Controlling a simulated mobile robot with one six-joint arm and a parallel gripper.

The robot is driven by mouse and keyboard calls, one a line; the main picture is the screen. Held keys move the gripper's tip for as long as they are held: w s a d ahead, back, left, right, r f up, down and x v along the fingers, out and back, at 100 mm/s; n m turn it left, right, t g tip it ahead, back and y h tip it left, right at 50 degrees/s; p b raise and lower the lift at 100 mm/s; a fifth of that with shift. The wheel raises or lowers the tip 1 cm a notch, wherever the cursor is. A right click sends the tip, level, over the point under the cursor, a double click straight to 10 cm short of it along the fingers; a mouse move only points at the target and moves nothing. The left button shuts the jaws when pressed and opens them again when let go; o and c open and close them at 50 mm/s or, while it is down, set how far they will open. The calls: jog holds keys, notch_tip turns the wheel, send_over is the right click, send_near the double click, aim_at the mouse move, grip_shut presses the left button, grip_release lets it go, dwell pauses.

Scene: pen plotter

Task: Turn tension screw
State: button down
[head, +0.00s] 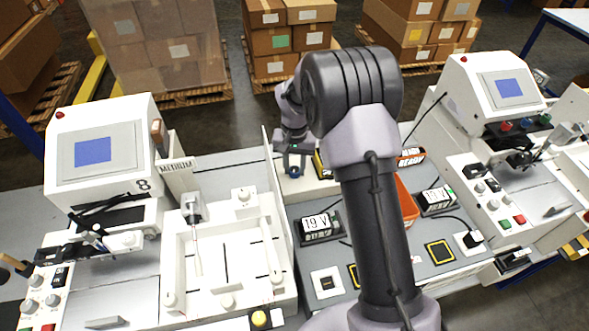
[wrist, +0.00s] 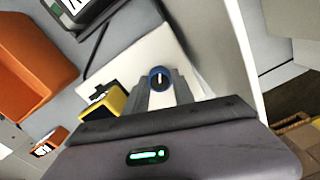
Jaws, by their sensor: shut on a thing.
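The tension screw appears to be a small round blue knob (wrist: 158,76) with a pale line across its face, in the middle of the wrist view. The line looks nearly upright there. The knob also shows in the head view (head: 295,173), beyond my arm near the picture's centre. It sits on a white panel (wrist: 136,62). My gripper (wrist: 160,84) has its grey fingers on both sides of the knob and is shut on it. In the head view my gripper (head: 294,164) points down at the panel, and my arm hides part of the area to the right.
A yellow-and-black block (wrist: 108,101) stands close to the fingers. An orange bin (wrist: 35,66) lies left in the wrist view. A white upright wall (wrist: 238,50) is close on the right. In the head view, the white plotter tray (head: 228,250) and a 19 V box (head: 319,228) stand nearby.

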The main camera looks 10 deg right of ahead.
aim_at(295, 169)
jog(key=m+b, duration=0.1)
jog(key=m, duration=0.4)
jog(key=shift+b, duration=0.4)
dwell(0.3)
jog(key=c, duration=1.1)
grip_release()
jog(key=shift+o, duration=0.2)
jog(key=shift+r, duration=0.15)
notch_tip(295, 169, up, 17)
jog(key=p, duration=0.4)
